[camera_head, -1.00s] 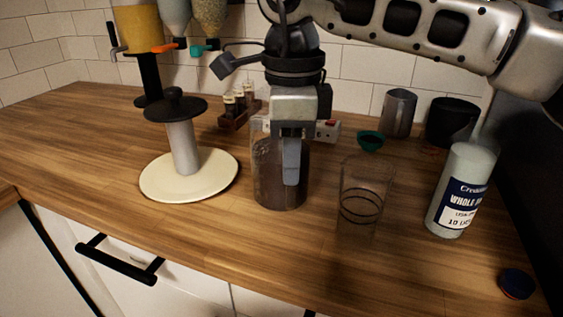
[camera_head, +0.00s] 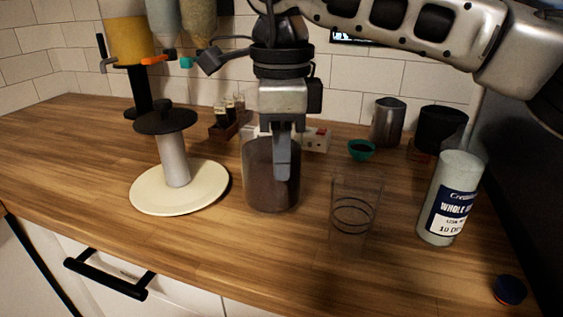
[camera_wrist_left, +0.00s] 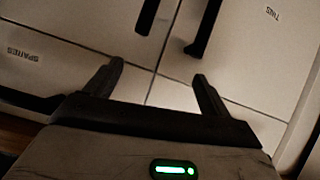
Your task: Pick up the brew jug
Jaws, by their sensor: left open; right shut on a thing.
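The brew jug (camera_head: 262,190) is a clear cylinder with dark brown contents, upright near the middle of the head view. My right gripper (camera_head: 281,172) comes down from above and is shut on the jug's near side, at its upper wall; one finger shows in front of the dark contents. The gripper hides part of the jug's rim. Whether the base clears the counter is hard to tell. My left gripper (camera_wrist_left: 158,78) shows in the left wrist view, open and empty, in front of white cabinet fronts with dark handles.
On the wooden counter (camera_head: 80,150), a cream-based stand (camera_head: 150,200) is left of the jug. A clear glass (camera_head: 352,215) and a labelled bottle (camera_head: 452,205) stand right. A green cup (camera_head: 361,151), metal cup (camera_head: 388,122) and small rack (camera_head: 225,128) are behind. A dark cap (camera_head: 509,290) lies front right.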

